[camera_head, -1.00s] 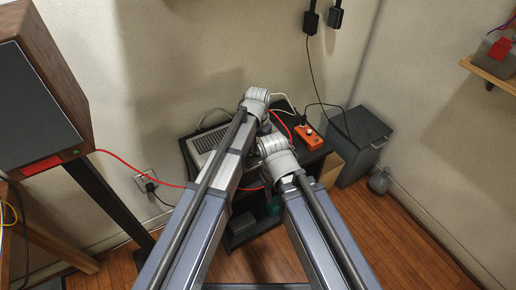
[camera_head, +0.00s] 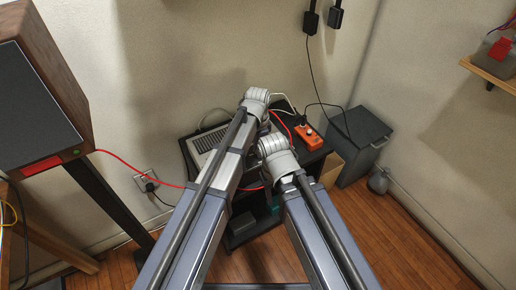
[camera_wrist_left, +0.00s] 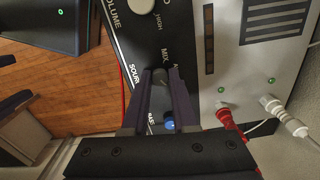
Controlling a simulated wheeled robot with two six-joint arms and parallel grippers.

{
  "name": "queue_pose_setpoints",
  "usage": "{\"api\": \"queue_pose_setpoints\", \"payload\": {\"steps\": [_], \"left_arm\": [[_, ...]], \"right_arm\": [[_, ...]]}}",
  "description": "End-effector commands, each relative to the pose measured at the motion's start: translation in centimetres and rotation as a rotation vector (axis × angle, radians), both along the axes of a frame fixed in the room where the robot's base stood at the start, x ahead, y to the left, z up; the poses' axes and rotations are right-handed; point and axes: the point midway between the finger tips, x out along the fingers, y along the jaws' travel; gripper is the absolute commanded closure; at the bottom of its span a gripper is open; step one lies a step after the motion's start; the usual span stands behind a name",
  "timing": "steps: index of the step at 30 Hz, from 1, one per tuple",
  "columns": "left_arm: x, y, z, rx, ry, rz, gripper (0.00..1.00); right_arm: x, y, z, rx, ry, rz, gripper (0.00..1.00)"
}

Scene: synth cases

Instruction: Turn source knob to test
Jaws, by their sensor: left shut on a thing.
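The source knob (camera_wrist_left: 160,96) is a dark knob on the black panel (camera_wrist_left: 125,45) of a grey device in the left wrist view. The panel bears partly covered lettering that includes "SOUR", "MIX" and "VOLUME". My left gripper (camera_wrist_left: 164,80) is shut on this knob, with one dark finger on each side of it. The fingers hide much of the knob, and I cannot read its pointer. In the head view the grey device (camera_head: 208,140) stands on a black stand, partly behind my left arm. My right gripper is hidden behind its arm.
A blue knob (camera_wrist_left: 169,124) and red and white plugs (camera_wrist_left: 225,118) sit close to the fingers. An orange box (camera_head: 309,137) stands right of the device. A dark bin (camera_head: 358,150) is farther right, and a speaker (camera_head: 35,105) stands at left. Red cable crosses behind my left arm.

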Motion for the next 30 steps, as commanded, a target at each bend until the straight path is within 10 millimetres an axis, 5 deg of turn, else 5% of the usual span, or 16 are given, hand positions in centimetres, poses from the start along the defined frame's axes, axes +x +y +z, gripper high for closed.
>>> {"api": "queue_pose_setpoints", "payload": {"steps": [17,18,25,30], "left_arm": [[-0.03,-0.01,-0.01,0.0,0.001,-0.028,1.0],[-0.03,-0.01,-0.01,0.0,0.001,-0.028,0.7],[-0.01,0.0,0.0,0.0,0.0,-0.027,0.44],[-0.01,0.0,0.0,0.0,0.0,-0.027,0.43]], "right_arm": [[0.0,0.0,-0.01,0.0,0.0,0.0,0.5],[0.0,0.0,-0.01,0.0,0.0,0.0,0.5],[0.0,0.0,0.0,0.0,0.0,0.0,0.5],[0.0,0.0,0.0,0.0,0.0,0.0,0.5]]}}
